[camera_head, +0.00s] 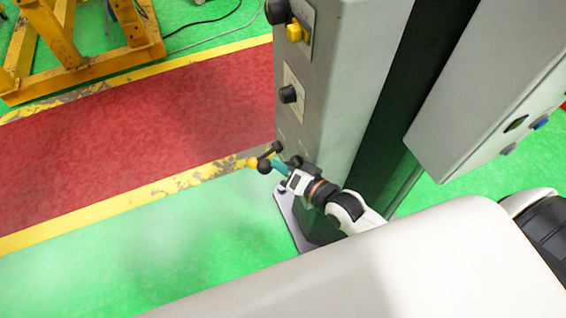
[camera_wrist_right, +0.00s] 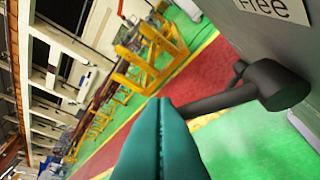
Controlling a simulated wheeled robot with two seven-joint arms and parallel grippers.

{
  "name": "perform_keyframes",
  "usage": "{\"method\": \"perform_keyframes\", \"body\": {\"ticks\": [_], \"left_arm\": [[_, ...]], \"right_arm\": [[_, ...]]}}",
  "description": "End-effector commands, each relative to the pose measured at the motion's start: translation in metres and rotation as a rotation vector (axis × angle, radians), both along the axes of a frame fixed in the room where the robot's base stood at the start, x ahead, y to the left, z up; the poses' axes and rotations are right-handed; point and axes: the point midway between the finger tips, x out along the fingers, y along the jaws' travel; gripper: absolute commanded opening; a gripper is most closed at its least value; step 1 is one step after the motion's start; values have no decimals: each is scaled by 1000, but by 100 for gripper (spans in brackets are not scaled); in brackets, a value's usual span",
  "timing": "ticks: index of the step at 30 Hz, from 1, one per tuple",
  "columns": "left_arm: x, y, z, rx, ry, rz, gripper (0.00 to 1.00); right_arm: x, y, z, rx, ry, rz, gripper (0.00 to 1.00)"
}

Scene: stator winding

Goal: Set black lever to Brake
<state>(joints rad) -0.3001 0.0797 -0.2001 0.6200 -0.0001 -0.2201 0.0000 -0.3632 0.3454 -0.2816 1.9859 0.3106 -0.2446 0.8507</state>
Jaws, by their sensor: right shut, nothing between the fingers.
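The black lever (camera_head: 268,157) sits low on the side of the grey cabinet, with dark knob-like parts and a yellow piece beside it. In the right wrist view the lever (camera_wrist_right: 272,86) has a round black hub, and its arm runs left toward my fingertips. My right gripper (camera_head: 281,168) is at the lever, its teal fingers pressed together and empty. These fingers (camera_wrist_right: 160,104) also fill the lower middle of the wrist view. Whether they touch the lever I cannot tell. A label reading "Free" (camera_wrist_right: 275,8) is above the hub. My left gripper is not in view.
The grey cabinet (camera_head: 345,75) carries a yellow switch (camera_head: 296,33) and a black knob (camera_head: 288,94) above the lever. A second grey box (camera_head: 490,85) stands to the right. A yellow frame (camera_head: 75,50) stands far left. The red and green floor between is clear.

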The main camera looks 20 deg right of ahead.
Motion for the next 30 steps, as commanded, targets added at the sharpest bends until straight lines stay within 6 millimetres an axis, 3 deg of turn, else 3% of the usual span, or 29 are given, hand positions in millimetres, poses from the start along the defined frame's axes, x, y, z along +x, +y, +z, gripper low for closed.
{"method": "perform_keyframes", "body": {"ticks": [8, 16, 26, 30], "left_arm": [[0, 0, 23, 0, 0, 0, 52], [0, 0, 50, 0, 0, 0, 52], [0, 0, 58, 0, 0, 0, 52], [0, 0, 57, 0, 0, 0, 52]], "right_arm": [[-1, 6, -4, -118, 1, -1, 0], [-1, 17, -22, -357, -5, -2, 0], [-1, 25, -50, -651, -17, -1, 0], [-1, 24, -59, -668, -20, 1, 0]]}}
